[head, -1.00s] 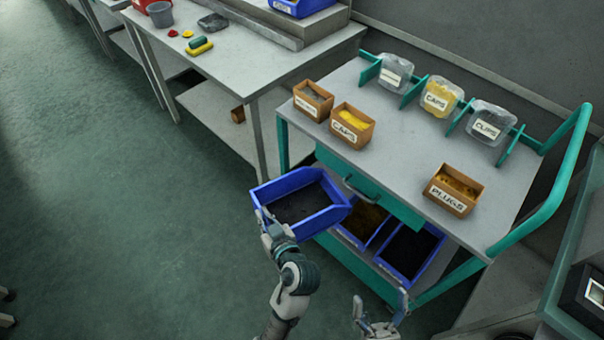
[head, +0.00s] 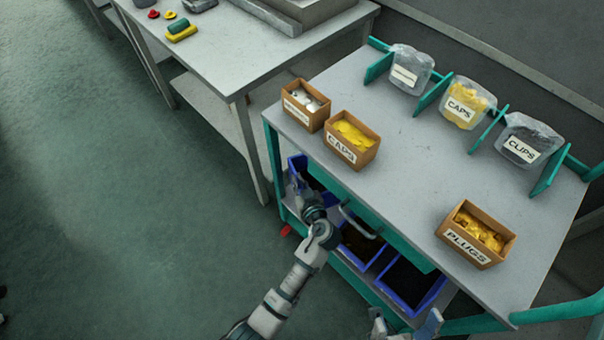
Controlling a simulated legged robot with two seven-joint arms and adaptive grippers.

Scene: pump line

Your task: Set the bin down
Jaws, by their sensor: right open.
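The blue bin (head: 297,164) is at the left end of the cart's lower shelf (head: 345,275), under the worktop and mostly hidden by the cart and my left arm. My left gripper (head: 299,185) is at the bin's near rim, with its fingers closed on it. Whether the bin's base rests fully on the shelf is hidden. My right gripper (head: 407,326) is open and empty at the bottom edge, in front of the cart.
Two more blue bins, one middle (head: 358,246) and one right (head: 410,284), stand on the lower shelf. The worktop carries boxes of caps (head: 352,141) and plugs (head: 476,236). A drawer handle (head: 355,218) juts out near my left arm. The floor at left is clear.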

